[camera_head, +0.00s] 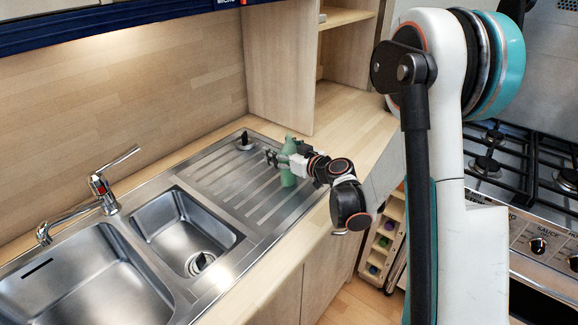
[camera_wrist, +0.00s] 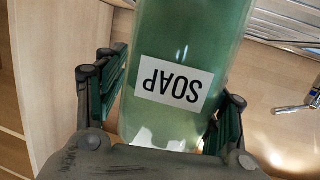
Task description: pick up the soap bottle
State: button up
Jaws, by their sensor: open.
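The soap bottle (camera_head: 288,177) is green and stands on the ribbed steel drainboard of the sink in the head view. My gripper (camera_head: 275,158) is at the bottle, reaching in from the right, and partly covers it. In the wrist view the bottle (camera_wrist: 185,75) fills the middle, with a white label reading SOAP upside down. The fingers of my gripper (camera_wrist: 165,95) are spread on either side of it. The left finger is close to the bottle's side, and the right finger is partly hidden behind the bottle. I cannot tell whether either touches it.
A small dark object (camera_head: 244,140) stands on the drainboard behind the bottle. The sink basins (camera_head: 185,228) and tap (camera_head: 103,190) lie to the left. A wooden cabinet side (camera_head: 280,70) rises behind the drainboard. The gas hob (camera_head: 510,160) is to the right.

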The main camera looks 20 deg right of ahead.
jog(key=shift+c, duration=0.5)
jog(key=c, duration=1.1)
jog(key=shift+c, duration=0.6)
